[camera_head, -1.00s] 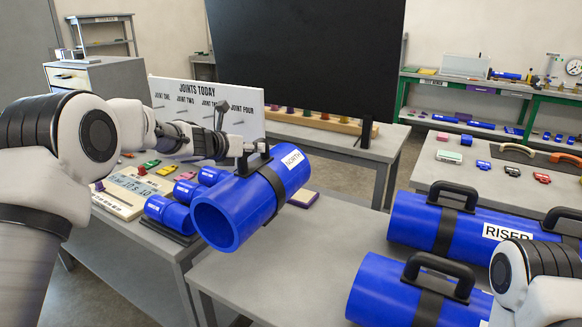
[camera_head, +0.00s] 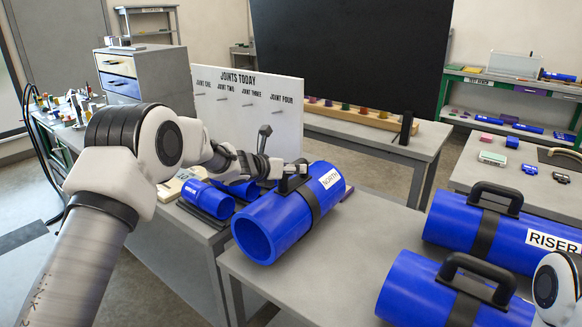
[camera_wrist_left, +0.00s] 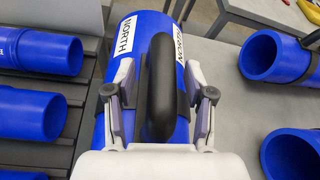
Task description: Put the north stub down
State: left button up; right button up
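The north stub is a thick blue pipe (camera_head: 275,226) with a black strap, a black handle and a white NORTH label. In the head view it lies at the left edge of the grey table (camera_head: 330,285) and appears to rest on it, though its underside is hard to see. My left gripper (camera_head: 290,178) is at its handle. In the left wrist view the fingers (camera_wrist_left: 159,90) stand on either side of the handle (camera_wrist_left: 163,85), with narrow gaps showing, so they look open. My right gripper is out of view; only part of that arm shows.
A blue pipe labelled RISER (camera_head: 460,222) and another handled blue pipe (camera_head: 410,290) lie to the right on the same table. Smaller blue pipes (camera_head: 208,198) sit on a rack close to the left. A JOINTS TODAY board (camera_head: 245,105) stands behind. The table's middle is clear.

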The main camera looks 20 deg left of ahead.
pick_arm(q)
jog(key=shift+s+a+r, duration=0.1)
jog(key=shift+s+a, duration=0.1)
jog(key=shift+s, duration=0.05)
jog(key=b+v, duration=0.3)
jog(key=v, duration=0.8)
jog(key=shift+s+r, duration=0.15)
jog(key=shift+r, duration=0.05)
jog(key=shift+d, duration=0.1)
